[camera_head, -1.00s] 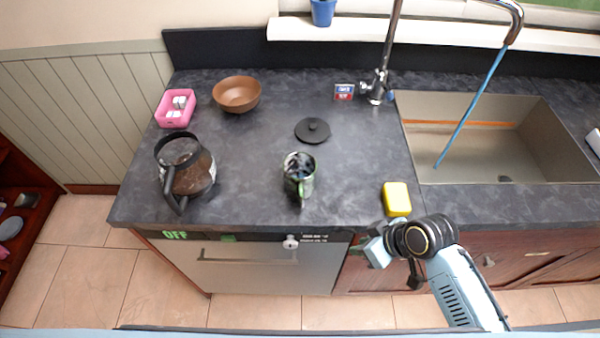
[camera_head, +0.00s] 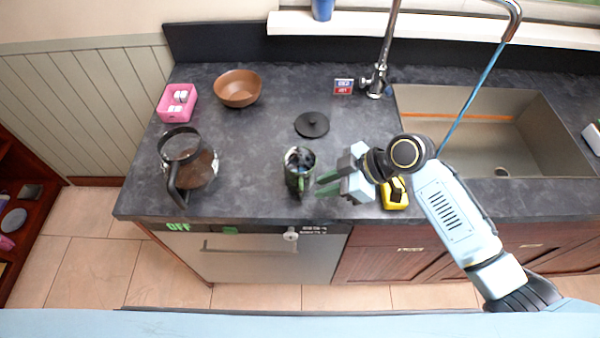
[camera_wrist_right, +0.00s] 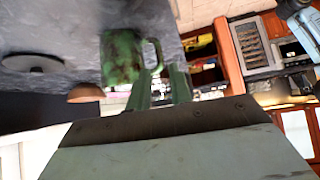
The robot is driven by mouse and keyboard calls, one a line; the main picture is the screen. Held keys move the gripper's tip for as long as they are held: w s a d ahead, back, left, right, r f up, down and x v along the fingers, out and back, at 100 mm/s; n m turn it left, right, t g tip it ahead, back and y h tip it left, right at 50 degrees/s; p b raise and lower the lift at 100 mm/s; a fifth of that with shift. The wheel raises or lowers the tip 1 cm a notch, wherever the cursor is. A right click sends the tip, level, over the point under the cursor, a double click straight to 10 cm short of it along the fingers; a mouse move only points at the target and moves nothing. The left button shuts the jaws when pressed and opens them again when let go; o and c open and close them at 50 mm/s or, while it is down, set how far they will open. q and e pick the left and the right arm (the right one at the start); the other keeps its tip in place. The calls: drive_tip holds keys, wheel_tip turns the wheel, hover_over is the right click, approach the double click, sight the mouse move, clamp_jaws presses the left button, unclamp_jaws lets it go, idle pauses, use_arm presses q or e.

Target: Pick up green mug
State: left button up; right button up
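The green mug (camera_head: 299,176) stands upright on the dark counter near its front edge, with dark contents showing at its mouth. In the right wrist view the mug (camera_wrist_right: 121,58) is mottled green, and its handle points toward my fingers. My right gripper (camera_head: 320,184) is just right of the mug, fingers pointing left at it. In the right wrist view the gripper (camera_wrist_right: 160,72) has a gap between its fingers, with the handle at or just beyond the tips; contact cannot be told. My left gripper is out of view.
A yellow sponge (camera_head: 396,198) lies partly behind my right arm. A black lid (camera_head: 312,124) lies behind the mug. A glass coffee pot (camera_head: 196,170) stands to the left, with a brown bowl (camera_head: 238,88) and pink box (camera_head: 176,104) behind. The sink (camera_head: 480,150) is at right.

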sight(301, 199)
drive_tip(key=p+x, duration=0.1)
drive_tip(key=x, duration=0.7)
drive_tip(key=shift+f, duration=0.25)
clamp_jaws()
